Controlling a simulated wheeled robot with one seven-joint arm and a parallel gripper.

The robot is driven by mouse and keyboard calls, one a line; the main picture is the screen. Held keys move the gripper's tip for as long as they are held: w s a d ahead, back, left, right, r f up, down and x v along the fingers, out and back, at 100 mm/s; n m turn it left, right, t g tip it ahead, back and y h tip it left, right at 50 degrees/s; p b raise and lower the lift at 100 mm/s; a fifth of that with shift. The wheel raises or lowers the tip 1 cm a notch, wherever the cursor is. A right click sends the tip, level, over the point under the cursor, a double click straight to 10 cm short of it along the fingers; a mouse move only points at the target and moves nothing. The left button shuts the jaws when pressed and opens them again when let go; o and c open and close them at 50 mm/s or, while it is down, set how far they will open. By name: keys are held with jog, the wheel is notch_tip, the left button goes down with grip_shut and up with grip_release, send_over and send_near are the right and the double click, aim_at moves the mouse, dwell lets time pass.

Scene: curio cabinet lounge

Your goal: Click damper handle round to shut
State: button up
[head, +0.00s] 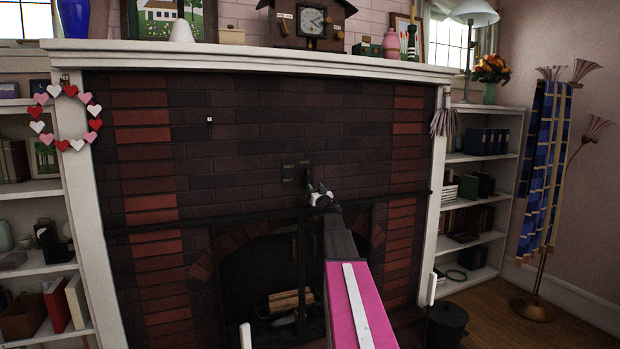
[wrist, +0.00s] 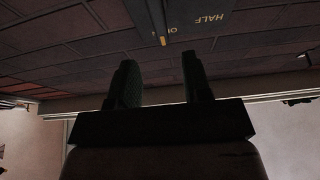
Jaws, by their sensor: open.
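The damper's dark plate (head: 290,173) is set on the brick chimney breast above the firebox, with small lettering on it. In the wrist view the plate (wrist: 210,18) appears upside down, and the word HALF and part of another word can be read. The dark damper handle (wrist: 157,20) with a yellow mark at its end shows at the top edge there, its upper part cut off. My gripper (head: 318,190) is close to the plate's lower right. In the wrist view my gripper (wrist: 158,62) has its fingers apart, with the handle's end just beyond the gap.
The white mantel (head: 250,58) runs above, carrying a clock (head: 312,20) and ornaments. The firebox (head: 270,275) with logs lies below. White shelves (head: 470,155) stand at both sides. A black bucket (head: 447,325) stands at the lower right.

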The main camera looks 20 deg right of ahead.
aim_at(308, 177)
jog(key=x, duration=1)
grip_shut()
